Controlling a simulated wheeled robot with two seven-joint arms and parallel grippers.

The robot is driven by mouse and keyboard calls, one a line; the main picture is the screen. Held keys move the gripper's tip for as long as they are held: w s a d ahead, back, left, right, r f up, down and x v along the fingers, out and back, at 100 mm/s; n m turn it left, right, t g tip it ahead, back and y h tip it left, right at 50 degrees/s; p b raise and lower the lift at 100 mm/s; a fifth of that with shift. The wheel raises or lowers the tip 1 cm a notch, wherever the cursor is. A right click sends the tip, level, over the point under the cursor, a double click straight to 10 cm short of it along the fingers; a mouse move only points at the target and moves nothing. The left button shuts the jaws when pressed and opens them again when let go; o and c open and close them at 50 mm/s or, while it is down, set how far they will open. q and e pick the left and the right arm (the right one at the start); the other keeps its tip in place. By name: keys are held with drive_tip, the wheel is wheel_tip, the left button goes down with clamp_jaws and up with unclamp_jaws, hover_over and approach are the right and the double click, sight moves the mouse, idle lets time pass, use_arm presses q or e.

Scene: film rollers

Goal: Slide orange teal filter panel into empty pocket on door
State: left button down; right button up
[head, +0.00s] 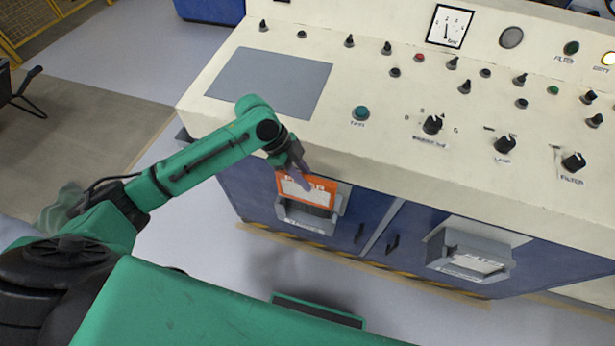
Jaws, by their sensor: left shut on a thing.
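The filter panel (318,194) has an orange frame around a pale middle; I cannot make out any teal on it. My left gripper (300,178) is shut on its upper edge. The panel is in front of the left blue door (262,190), at the grey pocket (305,222) on that door. Its lower edge is at or just above the pocket's mouth; I cannot tell how far it is inside. A second grey pocket (467,262) on the right door holds a pale panel or label. My right gripper is not in view.
The cream console (390,150) with knobs, buttons and a gauge (449,27) overhangs the doors, close above my left gripper. Dark handles (392,243) stick out near the door gap. The floor in front is clear.

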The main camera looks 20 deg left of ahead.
sight(306, 201)
use_arm(q)
wheel_tip(306, 201, down, 3)
drive_tip(key=shift+b, duration=1.25)
wheel_tip(306, 201, down, 4)
drive_tip(key=b, duration=0.5)
drive_tip(key=shift+f, duration=0.15)
wheel_tip(306, 201, down, 2)
drive_tip(key=shift+f+b, duration=0.1)
drive_tip(key=shift+b, duration=0.3)
drive_tip(key=shift+f, duration=0.75)
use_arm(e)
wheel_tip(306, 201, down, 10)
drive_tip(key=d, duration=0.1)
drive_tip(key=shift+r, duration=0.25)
use_arm(q)
drive_tip(key=shift+b, duration=0.3)
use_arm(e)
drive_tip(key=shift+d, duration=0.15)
use_arm(q)
drive_tip(key=shift+f+b, duration=0.3)
drive_tip(key=shift+f, duration=0.45)
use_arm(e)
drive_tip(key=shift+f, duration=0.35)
use_arm(q)
drive_tip(key=c, duration=0.7)
unclamp_jaws()
drive_tip(key=shift+o, duration=0.2)
